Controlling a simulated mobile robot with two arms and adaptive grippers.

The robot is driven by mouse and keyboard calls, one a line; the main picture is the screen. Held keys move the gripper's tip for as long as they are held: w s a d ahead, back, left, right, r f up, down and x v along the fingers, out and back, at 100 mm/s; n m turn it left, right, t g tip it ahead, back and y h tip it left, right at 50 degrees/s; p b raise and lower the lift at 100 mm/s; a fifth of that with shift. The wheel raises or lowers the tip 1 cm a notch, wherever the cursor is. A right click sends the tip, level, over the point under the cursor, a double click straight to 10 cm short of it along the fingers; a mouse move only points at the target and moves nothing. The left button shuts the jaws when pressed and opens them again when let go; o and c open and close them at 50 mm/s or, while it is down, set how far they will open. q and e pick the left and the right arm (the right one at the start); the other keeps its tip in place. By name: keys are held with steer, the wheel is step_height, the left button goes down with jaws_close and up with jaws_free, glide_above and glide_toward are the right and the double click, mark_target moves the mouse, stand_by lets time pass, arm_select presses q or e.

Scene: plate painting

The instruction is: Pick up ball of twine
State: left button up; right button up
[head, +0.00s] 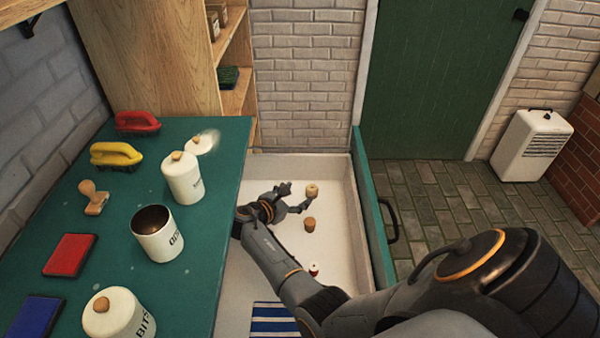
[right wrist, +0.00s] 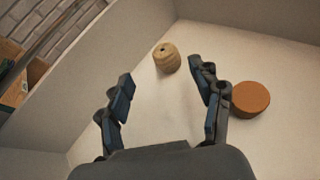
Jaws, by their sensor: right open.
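The ball of twine (head: 312,190) is a small tan, rounded cylinder standing on the white floor of an open drawer (head: 345,215). In the right wrist view the ball of twine (right wrist: 166,58) lies ahead of the fingertips, nearer the right finger. My right gripper (head: 288,196) is inside the drawer, just left of the twine and apart from it. In the right wrist view my right gripper (right wrist: 160,80) is open with nothing between its fingers. My left gripper is not in view.
A brown cork (head: 309,224) stands near the twine; in the right wrist view this cork (right wrist: 250,98) is beside the right finger. A red-and-white item (head: 314,269) and a striped cloth (head: 273,318) lie nearer. The green tabletop (head: 222,190) with canisters is left of the drawer.

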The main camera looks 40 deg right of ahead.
mark_target(308, 193)
steer(key=shift+s+a+f+n, duration=0.1)
steer(key=shift+f+n, duration=0.1)
steer(key=shift+n, duration=0.2)
steer(key=shift+s+f, duration=0.1)
steer(key=shift+s, duration=0.1)
steer(key=shift+d+f+n, duration=0.2)
steer(key=shift+d+n, duration=0.1)
steer(key=shift+d, duration=0.05)
steer(key=x, duration=0.3)
steer(key=b+x, duration=0.1)
steer(key=x, duration=0.2)
steer(key=shift+w+d+f, duration=0.15)
steer(key=shift+d+f, duration=0.05)
steer(key=shift+f, duration=0.3)
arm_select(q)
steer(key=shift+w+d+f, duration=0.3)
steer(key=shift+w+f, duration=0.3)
arm_select(e)
steer(key=shift+c, duration=0.2)
steer(key=c, duration=1.3)
steer(key=shift+o, duration=0.2)
steer(key=shift+r, duration=0.1)
